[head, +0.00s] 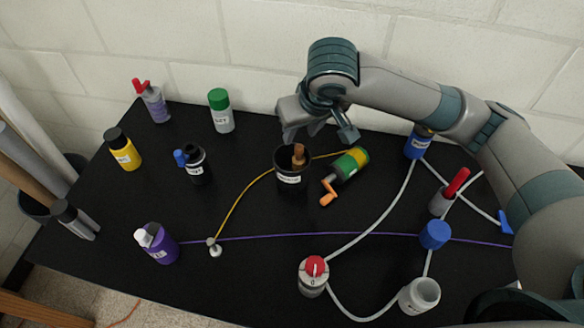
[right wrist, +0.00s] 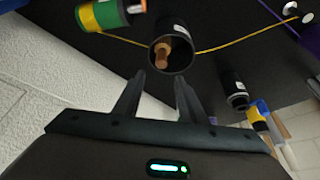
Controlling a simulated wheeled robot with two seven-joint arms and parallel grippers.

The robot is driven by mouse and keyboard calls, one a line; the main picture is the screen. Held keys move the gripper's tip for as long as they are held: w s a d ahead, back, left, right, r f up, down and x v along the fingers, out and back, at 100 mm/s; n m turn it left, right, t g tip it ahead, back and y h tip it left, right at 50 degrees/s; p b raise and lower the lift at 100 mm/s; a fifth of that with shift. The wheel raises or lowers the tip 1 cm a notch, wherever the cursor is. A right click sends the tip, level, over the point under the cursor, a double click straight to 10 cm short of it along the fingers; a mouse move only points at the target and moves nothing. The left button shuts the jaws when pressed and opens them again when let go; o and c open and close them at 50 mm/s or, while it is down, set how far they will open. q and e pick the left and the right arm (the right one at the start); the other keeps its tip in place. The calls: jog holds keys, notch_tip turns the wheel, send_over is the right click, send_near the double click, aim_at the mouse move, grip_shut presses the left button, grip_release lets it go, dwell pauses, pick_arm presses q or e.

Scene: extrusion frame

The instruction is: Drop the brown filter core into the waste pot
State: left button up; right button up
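The brown filter core (head: 298,154) stands tilted inside the black waste pot (head: 291,181), its top end showing above the rim in the head view. The right wrist view also shows the core (right wrist: 162,51) inside the pot (right wrist: 184,64), leaning to one side. My right gripper (head: 318,134) is above and behind the pot. In the right wrist view its two fingers (right wrist: 157,97) are apart with nothing between them, and the core is beyond the fingertips. My left gripper is not in view.
A green and yellow canister (head: 350,163) with an orange handle lies right of the pot. A yellow cable (head: 244,199) passes by the pot. White tubing (head: 391,212) links fittings at right.

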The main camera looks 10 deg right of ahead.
jog(key=b+v, duration=0.1)
jog(key=v, duration=1.6)
jog(key=shift+s, duration=0.15)
jog(key=shift+s, duration=0.1)
dwell(0.7)
